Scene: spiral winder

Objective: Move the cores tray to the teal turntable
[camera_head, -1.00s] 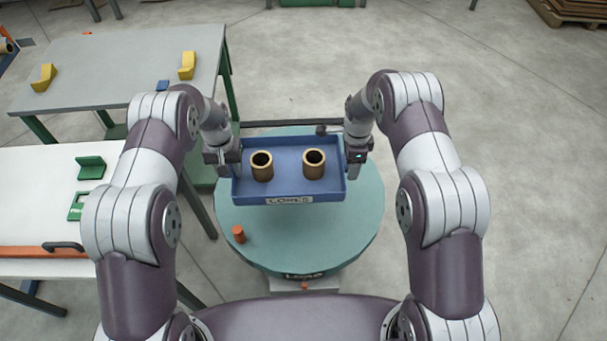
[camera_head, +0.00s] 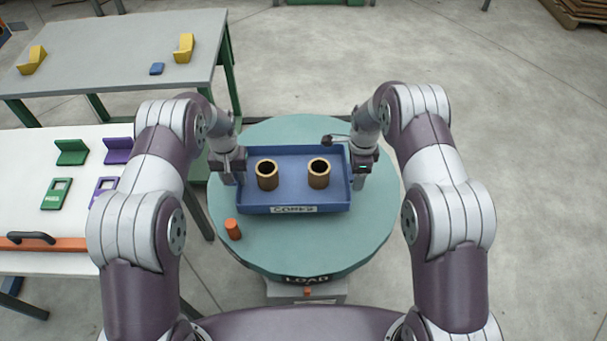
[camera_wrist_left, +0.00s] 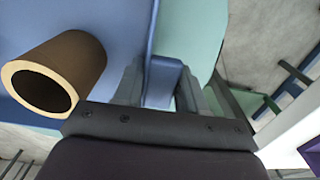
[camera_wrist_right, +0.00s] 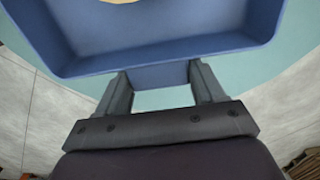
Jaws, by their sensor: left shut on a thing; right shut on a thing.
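The blue cores tray (camera_head: 293,209) is over the middle of the round teal turntable (camera_head: 375,230). It looks level and very low; I cannot tell if it touches the surface. Two brown cores, one on the left (camera_head: 267,174) and one on the right (camera_head: 318,172), stand upright in it. My left gripper (camera_head: 229,178) is shut on the tray's left end; its fingers straddle a blue tab (camera_wrist_left: 165,80) in the left wrist view. My right gripper (camera_head: 359,180) is shut on the right end, with a blue tab between its fingers (camera_wrist_right: 162,88) in the right wrist view.
An orange peg (camera_head: 233,229) stands on the turntable at the front left, close to the tray. A white table (camera_head: 30,190) with green and purple parts is at the left. A grey table (camera_head: 115,60) with yellow pieces stands behind it. The floor to the right is clear.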

